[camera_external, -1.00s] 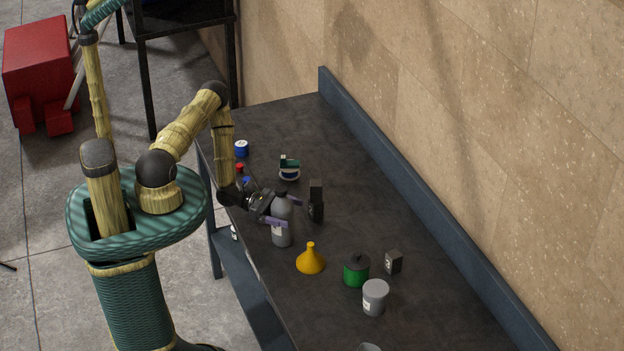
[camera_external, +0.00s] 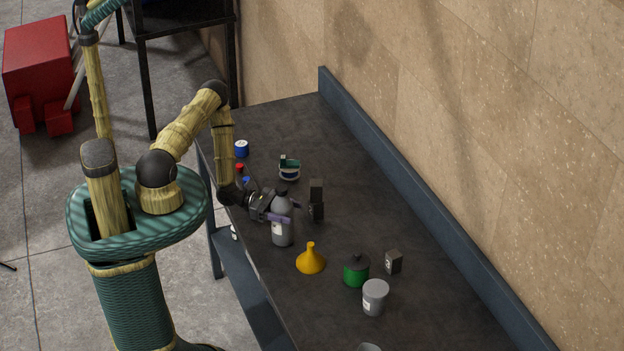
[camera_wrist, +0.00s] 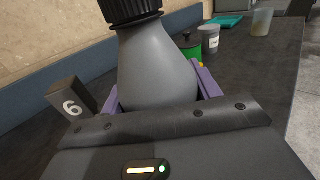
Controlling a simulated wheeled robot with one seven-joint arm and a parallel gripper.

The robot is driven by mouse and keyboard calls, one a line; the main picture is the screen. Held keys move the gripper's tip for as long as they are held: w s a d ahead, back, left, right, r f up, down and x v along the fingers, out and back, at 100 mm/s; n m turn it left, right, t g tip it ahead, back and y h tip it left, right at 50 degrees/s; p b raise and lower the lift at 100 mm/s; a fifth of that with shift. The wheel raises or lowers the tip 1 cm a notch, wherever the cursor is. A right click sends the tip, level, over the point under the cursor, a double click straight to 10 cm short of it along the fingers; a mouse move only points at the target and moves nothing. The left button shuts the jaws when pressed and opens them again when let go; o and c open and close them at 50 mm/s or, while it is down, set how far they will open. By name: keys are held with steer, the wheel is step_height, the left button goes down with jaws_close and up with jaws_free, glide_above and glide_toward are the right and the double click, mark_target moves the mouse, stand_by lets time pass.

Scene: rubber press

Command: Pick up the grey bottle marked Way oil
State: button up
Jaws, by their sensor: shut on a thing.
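A grey bottle (camera_external: 283,231) with a black cap and a pale label stands upright on the dark bench. The writing on its label is too small to read. My gripper (camera_external: 279,217) is shut on the bottle's body, one purple finger on each side. In the wrist view the grey bottle (camera_wrist: 158,68) fills the space between the purple fingers (camera_wrist: 160,92), with its black ribbed cap at the top. I cannot tell whether its base is clear of the bench.
A yellow funnel (camera_external: 311,260), a green can (camera_external: 356,272) and a grey tub (camera_external: 375,297) stand nearer the camera. A dark block (camera_external: 316,203) is just right of the bottle; the wrist view shows a dark block marked 6 (camera_wrist: 72,104). Bottles with red and blue caps stand behind my gripper.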

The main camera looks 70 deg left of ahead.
mark_target(287, 199)
step_height(287, 199, up, 10)
steer(key=shift+f+b, duration=0.1)
steer(key=shift+b, duration=0.95)
